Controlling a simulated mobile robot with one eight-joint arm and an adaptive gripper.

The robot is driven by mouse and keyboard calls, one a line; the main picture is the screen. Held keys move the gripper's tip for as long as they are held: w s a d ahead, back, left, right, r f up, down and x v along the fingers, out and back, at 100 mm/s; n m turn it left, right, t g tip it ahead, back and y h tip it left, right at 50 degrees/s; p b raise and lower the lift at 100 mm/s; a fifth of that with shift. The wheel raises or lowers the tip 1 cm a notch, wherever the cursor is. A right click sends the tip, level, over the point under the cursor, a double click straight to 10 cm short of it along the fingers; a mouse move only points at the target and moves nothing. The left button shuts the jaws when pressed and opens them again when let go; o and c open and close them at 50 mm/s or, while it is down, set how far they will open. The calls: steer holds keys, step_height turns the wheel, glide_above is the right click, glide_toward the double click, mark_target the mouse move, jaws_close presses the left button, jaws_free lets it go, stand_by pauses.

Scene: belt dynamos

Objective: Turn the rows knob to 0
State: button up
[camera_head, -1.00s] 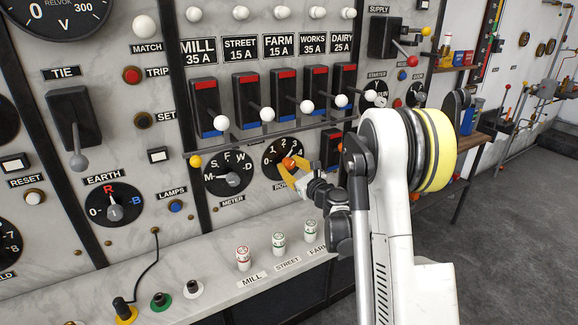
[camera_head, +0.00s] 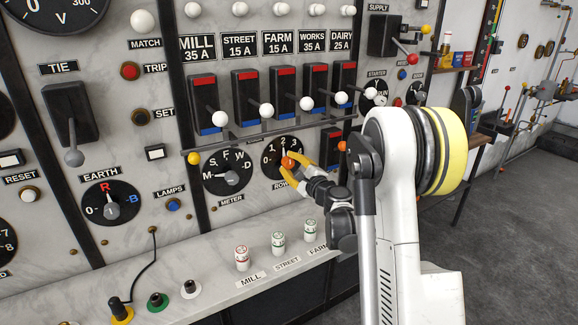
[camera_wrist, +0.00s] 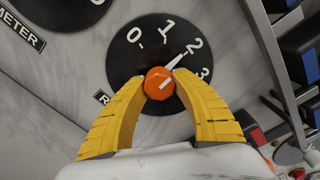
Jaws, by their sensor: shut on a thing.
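The rows knob has an orange cap (camera_wrist: 159,84) at the centre of a black dial (camera_wrist: 130,58) marked 0, 1, 2, 3. In the wrist view its white pointer is aimed near the 2. The knob also shows as a small orange spot in the head view (camera_head: 288,162). My gripper (camera_wrist: 159,78) is shut on the knob, with one yellow finger on each side of the cap. In the head view my gripper (camera_head: 290,163) reaches the dial from the lower right, and the fingers hide its lower right part.
The meter dial (camera_head: 228,172) is just left of the rows dial. Feeder levers with white balls (camera_head: 266,110) jut out above it. A marble ledge with several small plugs (camera_head: 242,258) lies below. An orange ball (camera_head: 342,146) shows close to my arm.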

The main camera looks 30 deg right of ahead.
steer(key=n, duration=0.3)
steer(key=shift+n, duration=0.4)
steer(key=n, duration=0.3)
steer(key=shift+r+n+b, duration=0.15)
steer(key=shift+n+b, duration=0.15)
steer(key=shift+b, duration=0.1)
steer(key=n, duration=0.3)
steer(key=shift+n, duration=0.3)
steer(key=shift+r+n+b, duration=0.1)
steer(key=shift+n+b, duration=0.2)
steer(key=shift+n, duration=1.6)
steer(key=o, duration=1.2)
